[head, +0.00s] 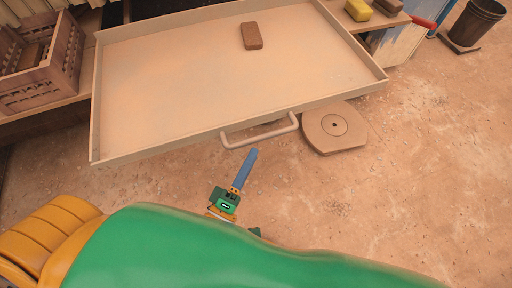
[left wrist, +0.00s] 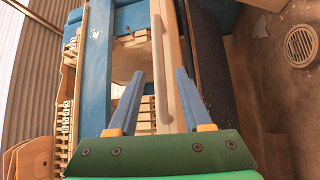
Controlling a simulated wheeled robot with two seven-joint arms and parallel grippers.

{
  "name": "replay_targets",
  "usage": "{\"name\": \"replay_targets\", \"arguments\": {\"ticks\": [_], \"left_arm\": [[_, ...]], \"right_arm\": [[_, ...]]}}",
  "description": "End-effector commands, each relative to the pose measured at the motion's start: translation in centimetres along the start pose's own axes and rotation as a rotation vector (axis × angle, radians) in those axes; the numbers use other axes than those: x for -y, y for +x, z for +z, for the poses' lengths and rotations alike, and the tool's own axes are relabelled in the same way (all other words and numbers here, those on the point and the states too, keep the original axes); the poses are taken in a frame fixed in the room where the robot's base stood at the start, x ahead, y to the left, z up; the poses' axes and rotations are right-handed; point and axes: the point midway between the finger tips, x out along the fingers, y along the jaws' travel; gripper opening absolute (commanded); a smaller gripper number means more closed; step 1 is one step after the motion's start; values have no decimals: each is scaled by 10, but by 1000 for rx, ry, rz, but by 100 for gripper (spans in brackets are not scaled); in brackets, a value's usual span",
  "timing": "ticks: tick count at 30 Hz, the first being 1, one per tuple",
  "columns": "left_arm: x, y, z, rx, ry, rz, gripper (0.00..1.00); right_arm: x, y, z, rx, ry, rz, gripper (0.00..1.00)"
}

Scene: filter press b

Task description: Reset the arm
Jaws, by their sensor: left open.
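My left gripper (head: 250,155) is below the handle (head: 260,133) of a large shallow tray (head: 130,150) in the head view. Its blue fingers overlap there and look like one. In the left wrist view the two blue fingers (left wrist: 160,75) stand apart with nothing held between them. A pale bar and a blue beam (left wrist: 97,60) show beyond them. My green and yellow arm fills the bottom of the head view. My right gripper is not in view.
A brown block (head: 252,36) lies in the tray. A wooden crate (head: 38,65) stands at the left, and a dark bucket (head: 478,22) at the upper right. A flat rounded slab (head: 335,128) lies beside the handle. The sandy ground at the right is clear.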

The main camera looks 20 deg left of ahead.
Motion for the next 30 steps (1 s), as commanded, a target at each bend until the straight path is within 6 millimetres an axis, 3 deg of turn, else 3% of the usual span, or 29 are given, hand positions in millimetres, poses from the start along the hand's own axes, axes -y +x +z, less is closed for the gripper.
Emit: {"name": "replay_targets", "arguments": {"ticks": [12,14,16,17,19,22,24,27,30], "left_arm": [[4,0,2,15,32,-22,50],[22,-1,6,71,151,-101,50],[66,-13,10,202,393,-278,50],[91,-24,10,278,511,-372,50],[145,-65,2,482,758,-596,50],[195,-142,-14,798,985,-866,50],[210,-192,-23,1002,1064,-997,50],[215,-242,-30,1210,1106,-1102,50],[217,-263,-31,1302,1115,-1138,50]], "right_arm": [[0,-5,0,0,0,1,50],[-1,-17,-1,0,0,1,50],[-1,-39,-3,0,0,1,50],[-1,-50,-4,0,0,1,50],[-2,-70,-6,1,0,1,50],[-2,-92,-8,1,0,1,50],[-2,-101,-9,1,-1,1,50],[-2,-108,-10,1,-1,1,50],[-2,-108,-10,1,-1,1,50]]}}
